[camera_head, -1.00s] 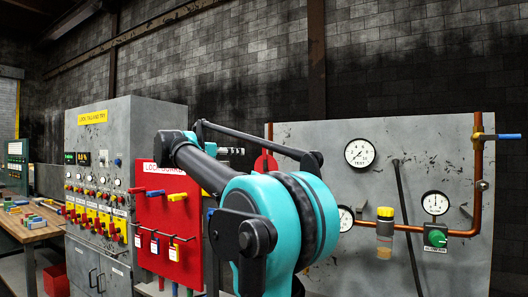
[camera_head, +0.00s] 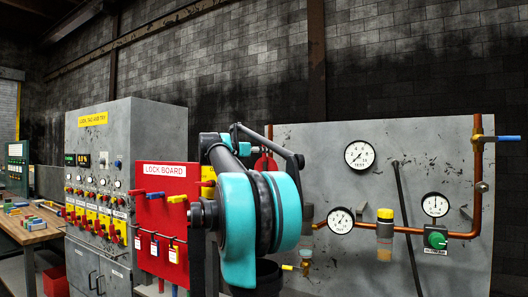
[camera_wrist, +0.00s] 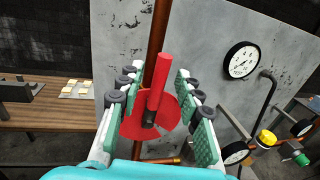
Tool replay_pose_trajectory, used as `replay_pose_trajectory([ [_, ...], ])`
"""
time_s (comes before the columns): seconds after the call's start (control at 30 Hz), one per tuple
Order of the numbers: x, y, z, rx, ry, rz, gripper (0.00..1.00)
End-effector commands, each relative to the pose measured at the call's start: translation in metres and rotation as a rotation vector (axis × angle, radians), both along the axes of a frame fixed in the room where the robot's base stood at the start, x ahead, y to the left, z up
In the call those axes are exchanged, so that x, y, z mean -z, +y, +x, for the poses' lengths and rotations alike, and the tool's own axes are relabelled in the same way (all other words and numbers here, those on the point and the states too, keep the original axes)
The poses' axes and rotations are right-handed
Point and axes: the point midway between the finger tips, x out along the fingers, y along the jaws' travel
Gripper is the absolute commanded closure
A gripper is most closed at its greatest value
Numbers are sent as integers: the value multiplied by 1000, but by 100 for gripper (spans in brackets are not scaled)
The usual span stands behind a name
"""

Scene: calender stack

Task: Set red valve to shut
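The red valve shows in the wrist view as a round red disc (camera_wrist: 133,126) with a red bar handle (camera_wrist: 158,85), mounted at a vertical copper pipe (camera_wrist: 160,28). The handle appears roughly in line with the pipe. My gripper (camera_wrist: 160,67) is open, its green-padded fingers on either side of the handle with gaps visible. In the head view, a small red part of the valve (camera_head: 261,164) shows behind my arm, which hides the rest of it and my gripper.
A grey panel (camera_head: 330,145) carries gauges, a blue-handled valve (camera_head: 508,138), a green knob (camera_head: 437,239) and a yellow-capped cylinder (camera_head: 385,214). A dark rod (camera_head: 408,215) leans there. Left stand the red lock board (camera_head: 164,210) and grey cabinet (camera_head: 155,120).

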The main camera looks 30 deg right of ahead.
Motion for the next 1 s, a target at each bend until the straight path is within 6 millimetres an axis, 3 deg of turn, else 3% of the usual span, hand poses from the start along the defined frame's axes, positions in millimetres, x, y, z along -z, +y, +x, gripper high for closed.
replay_pose_trajectory([
  [0.2,0,-16,5,1,0,0,65],
  [0.5,0,-17,6,-1,0,0,65],
  [0.8,0,-17,6,-1,0,0,100],
  [1.0,0,-17,6,-1,0,0,100],
])
